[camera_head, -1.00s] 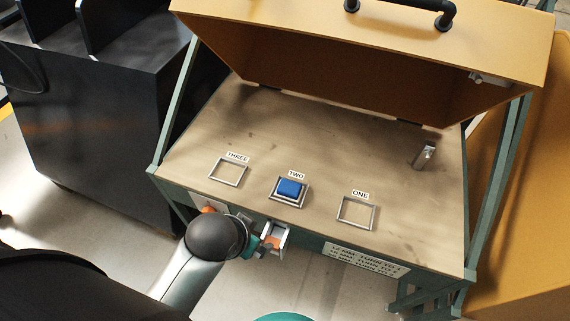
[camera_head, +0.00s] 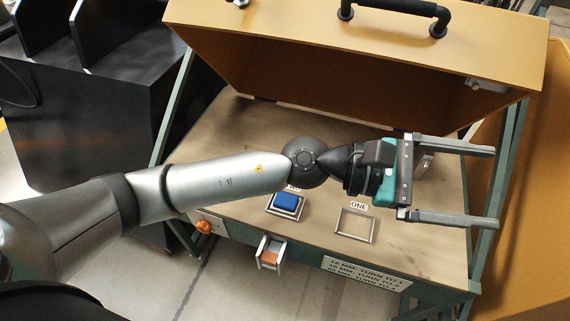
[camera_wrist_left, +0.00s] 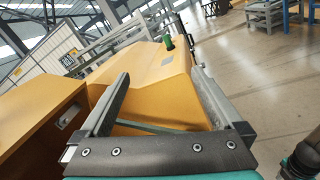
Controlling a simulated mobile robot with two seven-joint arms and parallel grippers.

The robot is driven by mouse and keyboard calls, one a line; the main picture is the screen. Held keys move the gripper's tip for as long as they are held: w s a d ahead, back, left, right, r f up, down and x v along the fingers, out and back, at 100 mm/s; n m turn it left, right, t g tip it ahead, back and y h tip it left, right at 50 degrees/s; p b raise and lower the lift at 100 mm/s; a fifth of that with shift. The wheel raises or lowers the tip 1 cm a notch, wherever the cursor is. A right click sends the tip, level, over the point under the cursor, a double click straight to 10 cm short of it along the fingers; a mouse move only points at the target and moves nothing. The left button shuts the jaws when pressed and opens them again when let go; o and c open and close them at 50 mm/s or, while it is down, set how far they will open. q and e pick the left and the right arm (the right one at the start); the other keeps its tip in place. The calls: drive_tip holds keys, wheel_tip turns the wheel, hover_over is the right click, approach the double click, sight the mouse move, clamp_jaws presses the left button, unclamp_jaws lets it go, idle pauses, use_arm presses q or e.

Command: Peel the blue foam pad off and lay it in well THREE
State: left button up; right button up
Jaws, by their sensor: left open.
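The blue foam pad (camera_head: 286,202) sits in the square metal frame of well TWO (camera_head: 273,209) on the wooden bench top. Well THREE is hidden behind my left arm in the head view. Well ONE (camera_head: 355,224) is an empty metal frame to the right of the pad. My left gripper (camera_head: 497,186) is open and empty, reaching across the bench to the right, with its fingers above the bench's right side. Its open fingers also show in the left wrist view (camera_wrist_left: 165,95), with nothing between them. My right gripper is not in view.
A raised yellow lid (camera_head: 330,60) with a black handle (camera_head: 395,15) stands over the bench's back. A small open holder (camera_head: 270,253) with an orange part hangs at the front edge, beside an orange knob (camera_head: 204,227). A metal latch (camera_head: 427,160) stands partly behind my gripper.

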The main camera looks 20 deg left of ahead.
use_arm(q)
drive_tip(key=a+f+m+g+y, duration=0.2)
drive_tip(key=a+f+m+y, duration=0.3)
drive_tip(key=f+m, duration=0.4)
drive_tip(key=m+t+y, duration=0.2)
drive_tip(key=m+y, duration=0.4)
drive_tip(key=y, duration=0.7)
approach(286, 199)
drive_tip(key=f+b, duration=0.1)
drive_tip(key=f, duration=0.1)
drive_tip(key=f+b, duration=0.3)
drive_tip(key=f, duration=0.1)
drive_tip(key=shift+w+d+f, duration=0.15)
drive_tip(key=shift+w, duration=0.25)
drive_tip(key=shift+w+f+b, duration=0.15)
drive_tip(key=shift+f+b, duration=0.4)
drive_tip(key=shift+f, duration=0.55)
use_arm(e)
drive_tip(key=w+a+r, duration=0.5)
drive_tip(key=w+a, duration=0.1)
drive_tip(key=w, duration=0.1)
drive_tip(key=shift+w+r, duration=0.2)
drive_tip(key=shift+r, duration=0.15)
use_arm(q)
drive_tip(key=shift+c, duration=0.4)
drive_tip(key=c, duration=1.4)
drive_tip(key=shift+r+p, duration=1)
drive_tip(key=shift+r, duration=0.3)
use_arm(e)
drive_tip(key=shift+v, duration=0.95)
